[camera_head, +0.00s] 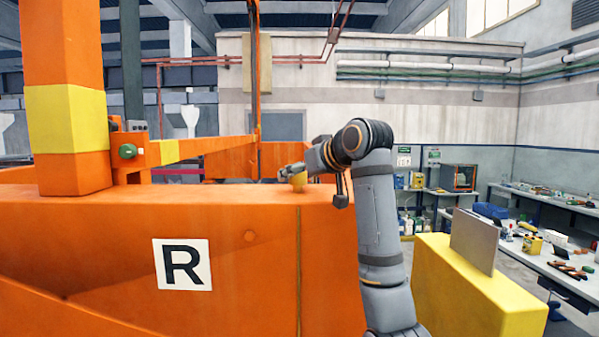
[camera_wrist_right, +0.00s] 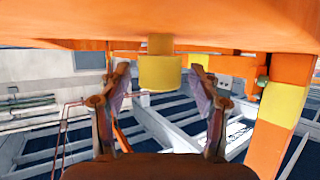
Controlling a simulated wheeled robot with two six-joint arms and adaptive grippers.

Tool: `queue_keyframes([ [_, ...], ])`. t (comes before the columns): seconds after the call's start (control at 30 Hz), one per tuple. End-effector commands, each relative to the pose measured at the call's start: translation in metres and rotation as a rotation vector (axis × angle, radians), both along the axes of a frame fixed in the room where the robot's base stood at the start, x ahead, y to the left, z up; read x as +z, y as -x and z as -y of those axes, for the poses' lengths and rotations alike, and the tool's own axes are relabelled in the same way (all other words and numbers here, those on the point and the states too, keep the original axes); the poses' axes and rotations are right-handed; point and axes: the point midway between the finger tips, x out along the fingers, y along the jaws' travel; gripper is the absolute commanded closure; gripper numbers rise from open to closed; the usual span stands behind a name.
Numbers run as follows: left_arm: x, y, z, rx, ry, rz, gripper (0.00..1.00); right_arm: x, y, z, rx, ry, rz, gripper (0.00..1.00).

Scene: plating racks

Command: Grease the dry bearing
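A small yellow cylinder (camera_head: 299,182) stands on top of the orange housing (camera_head: 120,225), near its right end. I cannot tell for certain whether it is part of the bearing. My right gripper (camera_head: 292,173) reaches it from the right. In the right wrist view, the yellow cylinder (camera_wrist_right: 160,74) lies between the fingers of my right gripper (camera_wrist_right: 160,80), with a gap on each side. The fingers are open and appear not to touch it. The wrist picture is upside down, with the orange surface at the top. My left gripper is not in view.
An orange post with a yellow band (camera_head: 68,118) rises at the left, with a green knob (camera_head: 127,151) beside it. An "R" plate (camera_head: 182,264) is on the housing's front. A yellow block (camera_head: 470,290) and a cluttered workbench (camera_head: 555,262) stand at the right.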

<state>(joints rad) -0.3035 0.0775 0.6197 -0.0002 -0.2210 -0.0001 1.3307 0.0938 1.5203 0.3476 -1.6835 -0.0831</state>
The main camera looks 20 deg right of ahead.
Motion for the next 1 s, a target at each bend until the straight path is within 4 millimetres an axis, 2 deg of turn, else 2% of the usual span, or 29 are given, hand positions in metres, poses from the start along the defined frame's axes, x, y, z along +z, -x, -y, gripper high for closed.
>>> queue_keyframes([
  [0.03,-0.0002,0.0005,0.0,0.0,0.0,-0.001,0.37,-0.0004,0.0,-0.0002,0.001,0.0,-0.001,0.45],
  [0.3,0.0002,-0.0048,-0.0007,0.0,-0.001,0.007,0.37,-0.0002,0.0001,-0.0003,0.001,0.0,-0.001,0.81],
  [0.4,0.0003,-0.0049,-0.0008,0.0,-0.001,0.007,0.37,-0.0002,0.0003,-0.0001,0.001,0.0,-0.001,0.92],
  [1.0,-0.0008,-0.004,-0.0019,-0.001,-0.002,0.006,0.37,-0.0002,0.0007,-0.0005,-0.027,0.002,-0.002,0.92],
])
